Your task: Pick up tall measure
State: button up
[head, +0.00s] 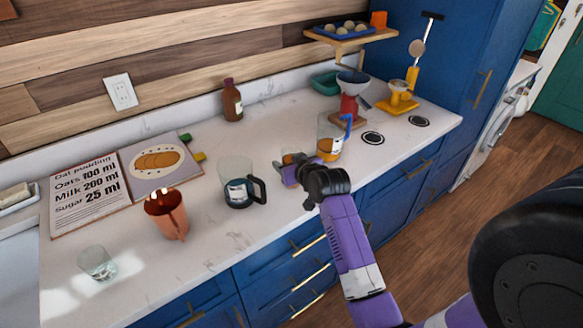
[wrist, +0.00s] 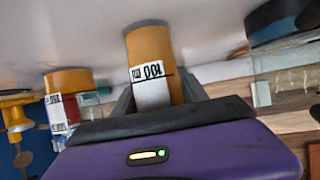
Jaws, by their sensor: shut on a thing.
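My gripper (head: 297,172) is low over the counter, right of the middle in the head view. It is shut on the tall measure, a narrow cylinder with orange contents (head: 290,157). In the wrist view the measure (wrist: 150,55) appears upside down between the fingers, with a white "100 ml" label facing the camera. My gripper hides most of it in the head view. I cannot tell whether its base touches the counter.
A dark-handled jug (head: 237,185) stands to the left, then a copper jug (head: 166,214) and a glass (head: 97,262). The white counter (head: 225,245) is clear in front.

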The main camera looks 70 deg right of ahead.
grip_shut()
jog(key=shift+r, duration=0.25)
notch_tip(320, 180, up, 19)
jog(key=shift+r+b, duration=0.15)
jog(key=shift+b, duration=0.2)
dwell(1.0)
jog(key=shift+r, duration=0.15)
dwell(0.8)
